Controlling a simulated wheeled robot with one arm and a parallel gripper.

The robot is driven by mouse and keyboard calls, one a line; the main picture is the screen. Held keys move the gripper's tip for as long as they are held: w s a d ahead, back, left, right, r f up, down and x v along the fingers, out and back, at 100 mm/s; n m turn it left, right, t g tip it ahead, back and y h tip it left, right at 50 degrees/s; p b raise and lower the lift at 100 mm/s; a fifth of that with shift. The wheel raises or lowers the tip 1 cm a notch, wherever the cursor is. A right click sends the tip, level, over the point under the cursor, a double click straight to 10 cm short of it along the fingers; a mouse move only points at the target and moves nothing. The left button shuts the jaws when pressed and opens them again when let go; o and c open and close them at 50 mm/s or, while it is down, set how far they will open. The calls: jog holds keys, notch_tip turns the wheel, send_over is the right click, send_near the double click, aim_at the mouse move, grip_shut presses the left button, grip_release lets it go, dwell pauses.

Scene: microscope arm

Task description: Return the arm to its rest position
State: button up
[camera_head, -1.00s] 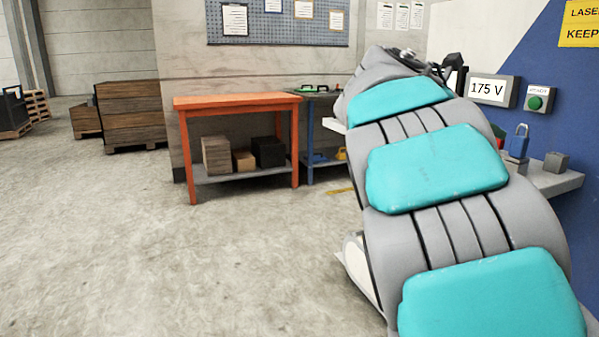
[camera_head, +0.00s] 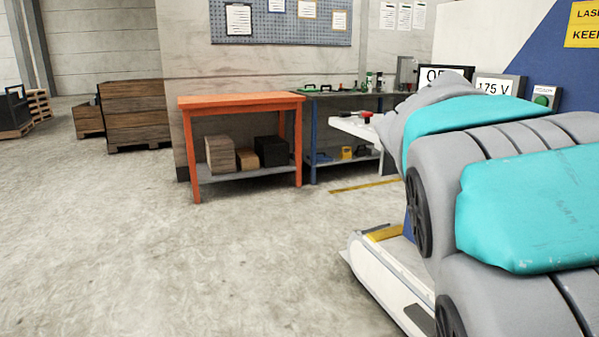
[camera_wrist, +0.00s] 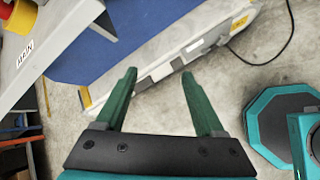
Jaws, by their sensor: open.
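My gripper (camera_wrist: 160,100) shows in the wrist view with its two green fingers spread wide and nothing between them. Below the fingers lie the concrete floor and the foot of a white and blue bench. In the head view my grey arm with turquoise pads fills the right side, folded back close to the camera. It hides my gripper there and part of the bench behind it.
An orange table (camera_head: 240,101) and a dark workbench (camera_head: 345,101) stand at the back. A white shelf (camera_head: 357,127) juts out beside my arm, with a red item on it. Displays and a green button (camera_head: 542,101) are at the right.

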jog(key=s+a+f+m+g+y, duration=0.1)
jog(key=s+a+f+m+y, duration=0.1)
jog(key=s+a+f+m, duration=0.3)
jog(key=s+a+f+m+g+y, duration=0.2)
jog(key=s+a+f+m+y, duration=0.1)
jog(key=s+a+f, duration=0.4)
jog(key=s+a+f+m+g+y, duration=0.2)
jog(key=s+a+f+m, duration=0.4)
jog(key=s+f, duration=0.4)
jog(key=s+y, duration=0.1)
jog(key=s, duration=0.4)
jog(key=shift+s+a+f+m, duration=0.2)
jog(key=shift+s+f+m, duration=0.1)
jog(key=shift+f, duration=0.05)
